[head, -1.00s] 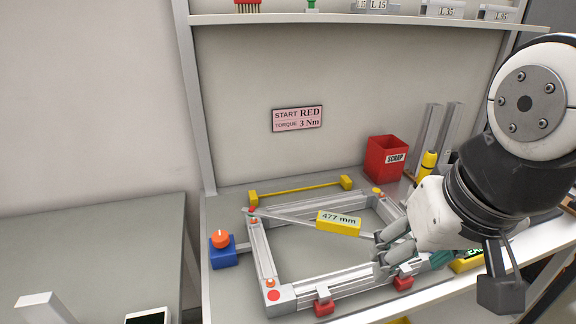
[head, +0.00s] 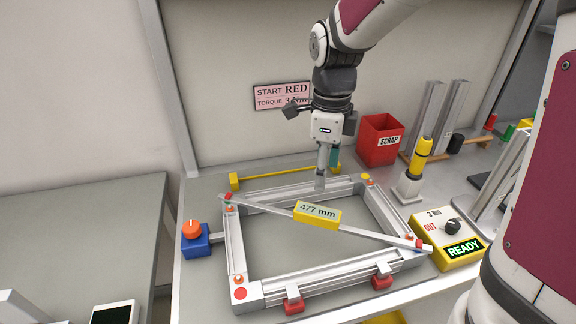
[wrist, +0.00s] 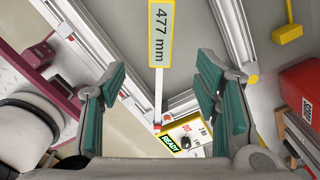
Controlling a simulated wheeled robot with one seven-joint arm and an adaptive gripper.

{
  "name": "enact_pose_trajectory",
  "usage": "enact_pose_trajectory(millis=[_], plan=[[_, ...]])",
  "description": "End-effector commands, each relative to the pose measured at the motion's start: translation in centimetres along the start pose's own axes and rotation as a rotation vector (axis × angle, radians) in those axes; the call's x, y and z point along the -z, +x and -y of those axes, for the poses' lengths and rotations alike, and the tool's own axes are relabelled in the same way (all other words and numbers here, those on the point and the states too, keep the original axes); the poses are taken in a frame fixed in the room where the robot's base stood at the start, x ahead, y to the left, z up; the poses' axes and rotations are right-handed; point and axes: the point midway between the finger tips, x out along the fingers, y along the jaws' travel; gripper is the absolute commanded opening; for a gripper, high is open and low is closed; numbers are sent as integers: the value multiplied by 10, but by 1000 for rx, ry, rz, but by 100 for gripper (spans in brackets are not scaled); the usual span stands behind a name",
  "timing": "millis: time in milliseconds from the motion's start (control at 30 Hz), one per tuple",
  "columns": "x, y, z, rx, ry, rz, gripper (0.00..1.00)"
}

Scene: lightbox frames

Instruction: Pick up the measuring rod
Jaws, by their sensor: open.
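The measuring rod (head: 368,233) is a thin silver bar with red ends and a yellow box reading 477 mm. It lies diagonally across the aluminium frame (head: 292,276), from the back left corner to the front right. In the wrist view its yellow box (wrist: 161,35) is at top centre, and the bar runs down between my fingers' pads. My gripper (head: 323,182) points down over the frame's back rail, behind the yellow box. In the wrist view my gripper (wrist: 163,75) is open, its teal pads wide apart and holding nothing.
A yellow tool (head: 417,160) in a stand and a red SCRAP bin (head: 381,140) stand behind right. A yellow READY box (head: 452,254) sits by the rod's right end. A blue block with an orange knob (head: 194,240) is left. A yellow bar (head: 285,174) lies behind the frame.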

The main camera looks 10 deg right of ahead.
Motion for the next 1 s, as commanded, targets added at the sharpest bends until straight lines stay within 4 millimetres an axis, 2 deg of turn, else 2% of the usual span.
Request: enact_pose_trajectory(millis=[167,500,767,1000], plan=[[-1,17,1,-8,32,-3,57],[-1,76,1,-7,30,-2,57],[-1,94,0,-6,29,-2,57],[-3,127,0,-8,29,-3,57]])
